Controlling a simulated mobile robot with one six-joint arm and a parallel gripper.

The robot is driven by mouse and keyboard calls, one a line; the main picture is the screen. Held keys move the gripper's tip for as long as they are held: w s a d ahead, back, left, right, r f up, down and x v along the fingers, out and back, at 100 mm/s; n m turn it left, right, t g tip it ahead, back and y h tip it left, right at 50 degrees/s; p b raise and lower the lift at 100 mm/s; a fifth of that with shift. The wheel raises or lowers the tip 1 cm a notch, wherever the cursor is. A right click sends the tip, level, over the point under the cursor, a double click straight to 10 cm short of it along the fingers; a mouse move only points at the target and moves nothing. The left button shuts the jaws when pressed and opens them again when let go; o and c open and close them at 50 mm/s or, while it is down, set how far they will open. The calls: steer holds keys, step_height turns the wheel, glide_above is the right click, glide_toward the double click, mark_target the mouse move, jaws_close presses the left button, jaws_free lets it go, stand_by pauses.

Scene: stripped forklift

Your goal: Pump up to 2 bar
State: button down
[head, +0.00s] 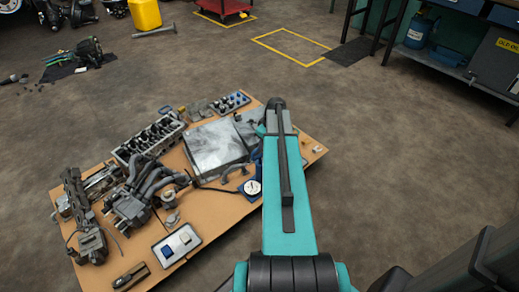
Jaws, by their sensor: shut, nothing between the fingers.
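A round pressure gauge (252,187) with a white face lies on the brown board near its right part, just left of my teal arm. Its needle is too small to read. A dark hose (215,188) runs left from the gauge towards the engine parts. Something blue shows beside my arm above the gauge, partly hidden by the arm; I cannot tell whether it is a pump. My arm reaches out over the board's right part. My gripper is not visible, hidden beyond or below the arm link.
The board (220,213) carries a cylinder head (150,137), a manifold (132,205), a metal sheet (213,146) and a small tray (176,245). A yellow canister (145,14) and a red trolley (222,7) stand behind. A workbench (455,60) is at right.

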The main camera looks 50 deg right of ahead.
mark_target(261, 155)
steer(key=shift+f+b, duration=0.95)
steer(key=shift+f, duration=1.25)
steer(key=shift+s+r, duration=0.1)
steer(key=shift+r, duration=0.1)
steer(key=s, duration=0.1)
steer(key=s+r+p, duration=0.1)
steer(key=shift+s+d, duration=0.2)
steer(key=shift+s, duration=0.2)
steer(key=p+v, duration=0.2)
steer(key=v, duration=1.1)
steer(key=shift+r+p, duration=0.3)
steer(key=shift+r, duration=0.05)
steer(key=shift+s, duration=0.1)
